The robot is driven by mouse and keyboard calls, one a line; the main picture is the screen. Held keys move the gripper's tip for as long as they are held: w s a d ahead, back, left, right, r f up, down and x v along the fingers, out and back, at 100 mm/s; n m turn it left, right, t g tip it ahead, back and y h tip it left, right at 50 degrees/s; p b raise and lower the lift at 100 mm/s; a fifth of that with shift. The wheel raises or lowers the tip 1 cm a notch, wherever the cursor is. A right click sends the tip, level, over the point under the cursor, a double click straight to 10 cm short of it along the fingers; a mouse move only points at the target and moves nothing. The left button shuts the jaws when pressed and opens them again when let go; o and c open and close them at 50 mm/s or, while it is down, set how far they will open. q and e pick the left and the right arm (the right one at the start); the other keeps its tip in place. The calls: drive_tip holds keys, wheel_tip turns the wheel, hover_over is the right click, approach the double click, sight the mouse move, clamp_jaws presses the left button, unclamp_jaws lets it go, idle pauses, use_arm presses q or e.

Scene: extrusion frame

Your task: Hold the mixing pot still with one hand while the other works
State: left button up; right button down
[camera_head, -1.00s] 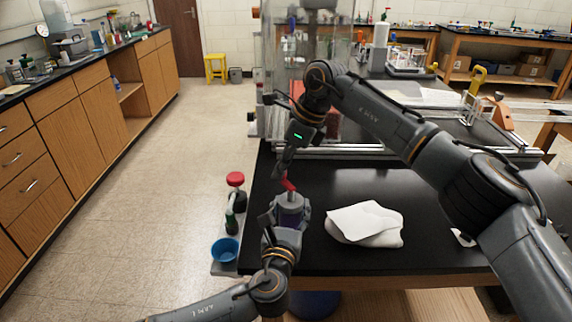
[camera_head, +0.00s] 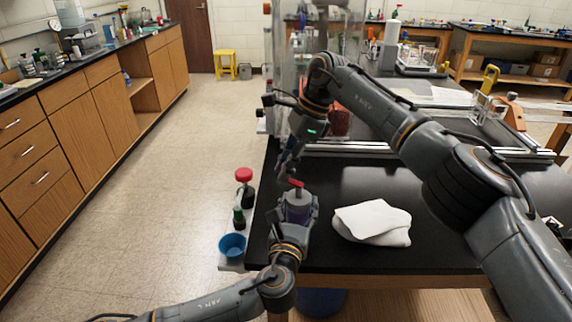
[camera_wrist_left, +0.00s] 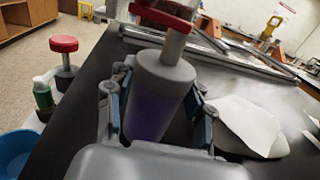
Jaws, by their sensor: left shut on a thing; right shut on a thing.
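The mixing pot (camera_head: 298,207) stands upright near the left edge of the black table. It has a grey lid and a purple body, seen close in the left wrist view (camera_wrist_left: 155,105). My left gripper (camera_head: 300,212) is shut around its body, one finger on each side. A red handle (camera_head: 296,184) on a grey stem rises from the lid. My right gripper (camera_head: 290,174) reaches down from above and is shut at the red handle. Its fingertips are small and partly hidden in the head view.
A white folded cloth (camera_head: 372,222) lies right of the pot. A side shelf at the left edge holds a blue cup (camera_head: 232,246), a green bottle (camera_head: 239,217) and a red-topped item (camera_head: 244,176). Metal rails (camera_head: 400,151) and a clear panel stand behind.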

drive_tip(key=c, duration=1.2)
unclamp_jaws()
drive_tip(key=v, duration=0.7)
drive_tip(key=shift+r, duration=0.25)
